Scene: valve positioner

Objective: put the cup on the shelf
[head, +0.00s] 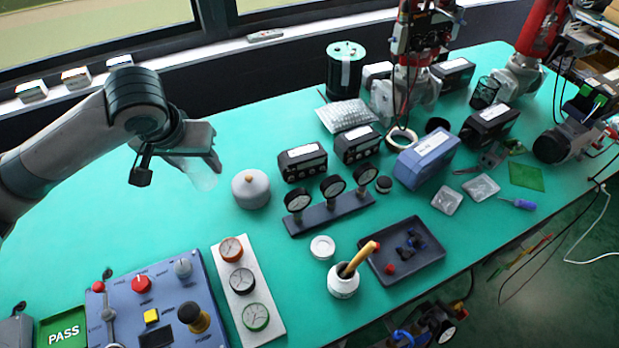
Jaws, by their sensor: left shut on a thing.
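My left gripper (206,158) reaches in from the left and is shut on a pale translucent cup (204,178). The cup is held above the left part of the green table, and its upper part is hidden by the fingers. A shelf (598,72) with boxes on it is partly in view at the far upper right, well away from the cup. A narrow ledge (220,50) runs below the window behind the table. My right gripper is not in view.
The green table (110,215) is bare below the cup. A grey lidded pot (250,188) stands to its right, near a gauge rack (330,208). A blue control panel (160,305) is at the front left. Red-jointed arms (410,70) stand at the back.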

